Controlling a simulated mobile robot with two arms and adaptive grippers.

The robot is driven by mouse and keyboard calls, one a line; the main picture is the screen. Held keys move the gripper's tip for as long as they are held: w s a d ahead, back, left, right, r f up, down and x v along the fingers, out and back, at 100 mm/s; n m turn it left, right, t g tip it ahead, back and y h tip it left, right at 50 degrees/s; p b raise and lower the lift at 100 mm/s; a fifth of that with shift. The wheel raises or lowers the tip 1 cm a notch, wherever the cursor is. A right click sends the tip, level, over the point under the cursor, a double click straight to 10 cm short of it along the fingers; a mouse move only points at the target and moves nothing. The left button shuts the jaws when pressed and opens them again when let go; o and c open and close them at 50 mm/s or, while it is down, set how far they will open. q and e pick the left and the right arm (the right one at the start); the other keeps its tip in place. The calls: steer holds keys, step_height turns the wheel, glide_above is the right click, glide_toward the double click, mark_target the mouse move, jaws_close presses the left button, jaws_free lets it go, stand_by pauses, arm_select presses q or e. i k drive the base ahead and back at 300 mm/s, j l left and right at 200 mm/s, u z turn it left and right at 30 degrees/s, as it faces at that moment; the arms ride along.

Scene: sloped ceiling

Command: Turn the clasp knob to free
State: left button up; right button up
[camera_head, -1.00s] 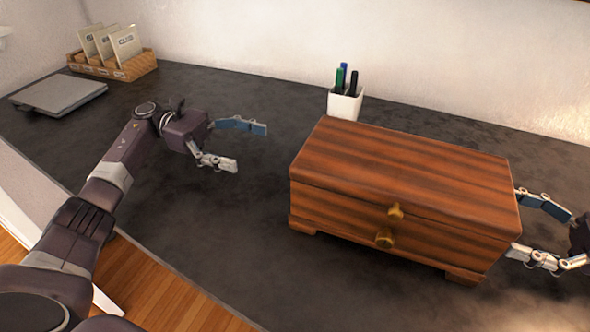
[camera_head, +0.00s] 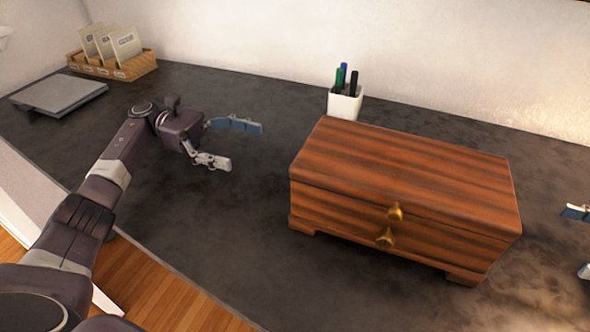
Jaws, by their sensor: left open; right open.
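A wooden box (camera_head: 400,165) with a striped reddish-brown lid stands on the dark worktop, right of the middle. On its front face are two brass knobs, an upper one (camera_head: 396,212) near the lid seam and a lower one (camera_head: 385,238) just below it. My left gripper (camera_head: 238,143) is open and empty above the worktop, left of the box and apart from it. My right gripper (camera_head: 580,241) is at the right edge, open and apart from the box's right end. Only its fingertips show; the rest is out of the picture.
A white cup (camera_head: 345,103) with several pens stands behind the box. A wicker tray (camera_head: 112,67) with upright cards and a flat grey object (camera_head: 58,95) lie at the back left. The worktop (camera_head: 250,225) before the box's left end is clear.

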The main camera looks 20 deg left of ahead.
mark_target(385, 238)
steer(key=k, duration=2)
